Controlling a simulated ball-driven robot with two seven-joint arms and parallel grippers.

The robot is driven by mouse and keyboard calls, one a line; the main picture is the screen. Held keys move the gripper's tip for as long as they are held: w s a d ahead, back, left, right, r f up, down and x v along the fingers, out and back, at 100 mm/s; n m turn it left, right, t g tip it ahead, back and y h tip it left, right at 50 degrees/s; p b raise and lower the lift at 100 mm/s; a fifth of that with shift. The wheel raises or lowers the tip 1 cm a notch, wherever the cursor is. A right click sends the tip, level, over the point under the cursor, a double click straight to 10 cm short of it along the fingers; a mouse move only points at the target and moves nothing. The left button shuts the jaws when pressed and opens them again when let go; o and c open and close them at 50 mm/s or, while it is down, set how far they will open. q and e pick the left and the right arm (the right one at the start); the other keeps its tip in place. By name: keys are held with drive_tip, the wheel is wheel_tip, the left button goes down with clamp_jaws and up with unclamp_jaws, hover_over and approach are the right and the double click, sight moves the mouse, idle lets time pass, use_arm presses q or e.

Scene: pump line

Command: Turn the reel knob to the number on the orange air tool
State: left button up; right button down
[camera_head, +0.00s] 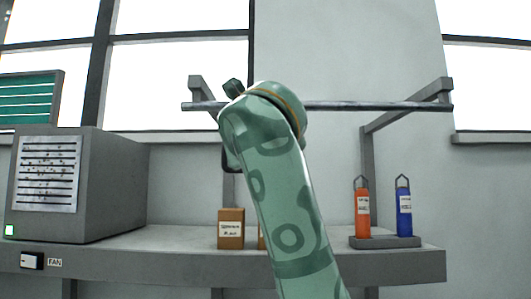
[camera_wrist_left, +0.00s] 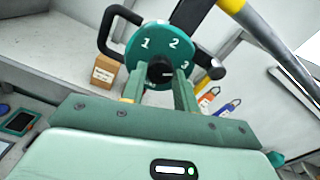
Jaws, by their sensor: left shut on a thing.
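The reel (camera_wrist_left: 135,52) shows in the left wrist view as a teal dial with the numbers 1, 2 and 3, a dark handle beside it and a black knob (camera_wrist_left: 160,72) at its centre. A small white mark on the knob points right, roughly toward the 3. My left gripper (camera_wrist_left: 160,82) is shut on the knob. In the head view my green arm hides the gripper and most of the reel. The orange air tool (camera_head: 362,213) stands in a holder on the bench; its label is too small to read. It also shows in the left wrist view (camera_wrist_left: 207,97). My right gripper is not in view.
A blue tool (camera_head: 404,213) stands beside the orange one in the grey holder (camera_head: 385,242). A rail (camera_head: 370,106) crosses above the bench. A cardboard box (camera_head: 231,229) sits mid-bench, and a large grey unit (camera_head: 105,185) stands left. Bench space between unit and box is free.

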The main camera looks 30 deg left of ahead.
use_arm(q)
drive_tip(key=shift+f, duration=0.15)
drive_tip(key=o, duration=1)
drive_tip(key=shift+b+v, duration=2.95)
drive_tip(key=shift+v, duration=5.2)
drive_tip(key=shift+a, duration=0.1)
